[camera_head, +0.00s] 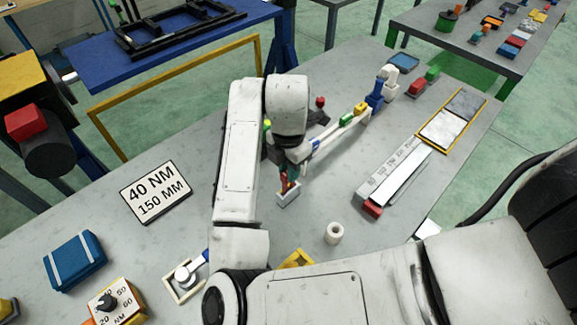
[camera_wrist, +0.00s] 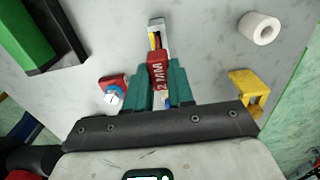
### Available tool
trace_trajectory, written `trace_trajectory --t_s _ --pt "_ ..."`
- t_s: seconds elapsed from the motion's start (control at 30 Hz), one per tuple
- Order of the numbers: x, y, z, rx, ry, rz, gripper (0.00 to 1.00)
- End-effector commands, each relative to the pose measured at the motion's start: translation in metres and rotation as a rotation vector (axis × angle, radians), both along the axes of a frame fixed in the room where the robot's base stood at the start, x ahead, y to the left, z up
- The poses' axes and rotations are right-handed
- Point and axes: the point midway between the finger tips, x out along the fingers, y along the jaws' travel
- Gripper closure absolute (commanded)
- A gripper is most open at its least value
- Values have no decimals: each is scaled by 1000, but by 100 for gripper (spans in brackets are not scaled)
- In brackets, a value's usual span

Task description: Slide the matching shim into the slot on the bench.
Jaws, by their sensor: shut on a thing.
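My gripper (camera_wrist: 162,84) has its teal fingers shut on a red shim marked "2 MM" (camera_wrist: 157,73). In the head view my gripper (camera_head: 289,181) points down at the bench, with the red shim (camera_head: 285,186) showing between its fingers. A small light grey holder (camera_head: 289,198) stands on the bench right at the shim. In the wrist view this holder (camera_wrist: 157,24) lies just beyond the shim, with yellow and dark pieces inside. The shim's lower end is hidden, so I cannot tell whether it is inside the holder or which opening is the slot.
A white ring (camera_head: 334,233) and a yellow bracket (camera_head: 297,259) stand nearby on the grey bench. A long grey rule-like piece (camera_head: 395,173) lies right. The wrist view shows a red-based dial (camera_wrist: 113,94).

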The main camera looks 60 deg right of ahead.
Motion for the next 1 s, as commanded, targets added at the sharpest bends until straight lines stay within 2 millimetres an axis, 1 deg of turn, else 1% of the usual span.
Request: trace_trajectory --t_s 1.0 --pt "0 0 -19 0 0 1 100"
